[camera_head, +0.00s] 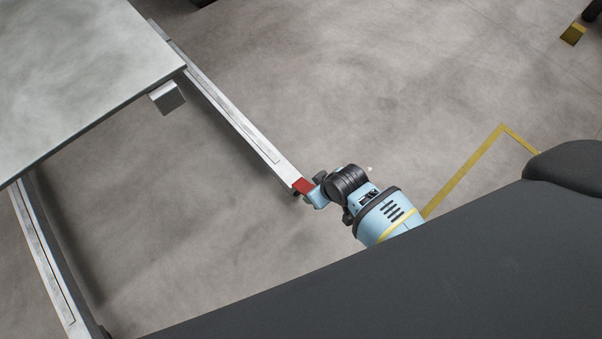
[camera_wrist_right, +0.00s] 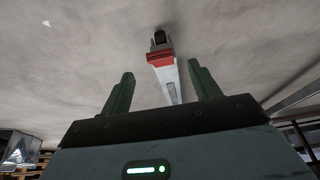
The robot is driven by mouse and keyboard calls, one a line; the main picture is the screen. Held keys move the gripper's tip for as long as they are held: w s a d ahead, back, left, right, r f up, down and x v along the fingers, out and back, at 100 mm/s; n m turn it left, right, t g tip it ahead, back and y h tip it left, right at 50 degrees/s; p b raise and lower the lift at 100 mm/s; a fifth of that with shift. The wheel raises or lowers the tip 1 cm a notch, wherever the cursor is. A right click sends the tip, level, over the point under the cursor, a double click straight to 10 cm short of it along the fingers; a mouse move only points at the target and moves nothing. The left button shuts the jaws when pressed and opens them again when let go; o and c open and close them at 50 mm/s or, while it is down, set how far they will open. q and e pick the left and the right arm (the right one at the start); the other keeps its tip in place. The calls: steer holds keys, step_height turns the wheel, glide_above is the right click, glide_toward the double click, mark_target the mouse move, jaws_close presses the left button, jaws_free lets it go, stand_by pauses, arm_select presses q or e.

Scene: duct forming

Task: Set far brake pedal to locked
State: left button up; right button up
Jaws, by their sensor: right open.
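A red brake pedal (camera_head: 303,186) sits at the end of a long pale metal rail (camera_head: 235,112) low over the floor. In the right wrist view the red pedal (camera_wrist_right: 160,59) is ahead, between the lines of the two fingers, with a dark caster-like part beside it. My right gripper (camera_wrist_right: 162,71) is open, its green fingers apart with nothing between them. In the head view its light blue wrist is right beside the pedal, and the fingers are mostly hidden. Contact with the pedal cannot be told. My left gripper is not in view.
A grey metal tabletop (camera_head: 80,70) overhangs at the upper left. A second rail (camera_head: 42,262) runs at the lower left, its near end partly hidden. Yellow floor tape (camera_head: 465,168) lies to the right. The floor between the rails is clear.

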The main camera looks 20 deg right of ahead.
mark_target(309, 189)
steer(key=b+x, duration=0.4)
steer(key=x, duration=0.3)
steer(key=shift+w+f, duration=0.15)
steer(key=shift+w, duration=0.05)
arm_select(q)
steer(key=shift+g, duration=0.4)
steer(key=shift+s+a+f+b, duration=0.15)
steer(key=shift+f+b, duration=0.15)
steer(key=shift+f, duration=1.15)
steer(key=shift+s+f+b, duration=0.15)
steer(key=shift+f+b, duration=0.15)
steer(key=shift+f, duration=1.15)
arm_select(e)
steer(key=shift+w+a+f, duration=0.1)
steer(key=shift+w+f, duration=0.2)
steer(key=shift+f, duration=0.2)
jaws_close()
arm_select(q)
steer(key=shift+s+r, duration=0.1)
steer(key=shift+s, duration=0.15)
arm_select(e)
steer(key=shift+s, duration=0.15)
